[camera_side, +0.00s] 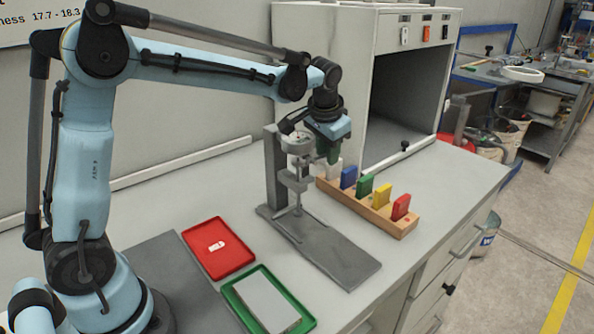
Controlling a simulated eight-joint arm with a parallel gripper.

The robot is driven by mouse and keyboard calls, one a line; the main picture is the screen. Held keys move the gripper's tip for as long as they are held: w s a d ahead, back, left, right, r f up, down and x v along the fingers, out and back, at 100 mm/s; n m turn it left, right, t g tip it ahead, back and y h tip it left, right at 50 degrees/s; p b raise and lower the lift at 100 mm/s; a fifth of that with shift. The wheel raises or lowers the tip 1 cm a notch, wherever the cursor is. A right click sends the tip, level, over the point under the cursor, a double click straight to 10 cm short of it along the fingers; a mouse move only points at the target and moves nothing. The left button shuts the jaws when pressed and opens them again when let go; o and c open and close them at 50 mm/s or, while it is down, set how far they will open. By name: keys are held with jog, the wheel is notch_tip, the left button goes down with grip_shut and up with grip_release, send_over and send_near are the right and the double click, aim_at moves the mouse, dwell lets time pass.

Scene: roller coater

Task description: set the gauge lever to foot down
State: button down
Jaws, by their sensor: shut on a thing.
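The thickness gauge (275,170) stands on the bench, with a grey upright column, a head with a round dial top and a flat grey base plate (340,262). Its spindle and foot (298,210) hang down close above the base plate; I cannot tell whether the foot touches it. My gripper (331,158) points down just right of the gauge head, with greenish fingers shut. They are shut on the gauge lever, which is mostly hidden by the fingers and too small to read its angle.
A wooden rack (398,229) with several coloured blocks stands close behind and right of my gripper. A red tray (238,268) with a small white piece and a green tray (308,321) with a grey plate lie in front. A grey cabinet (330,70) stands behind.

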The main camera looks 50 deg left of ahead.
jog(key=c, duration=0.9)
grip_release()
jog(key=v, duration=1.2)
jog(key=shift+r, duration=0.1)
jog(key=shift+w, duration=0.1)
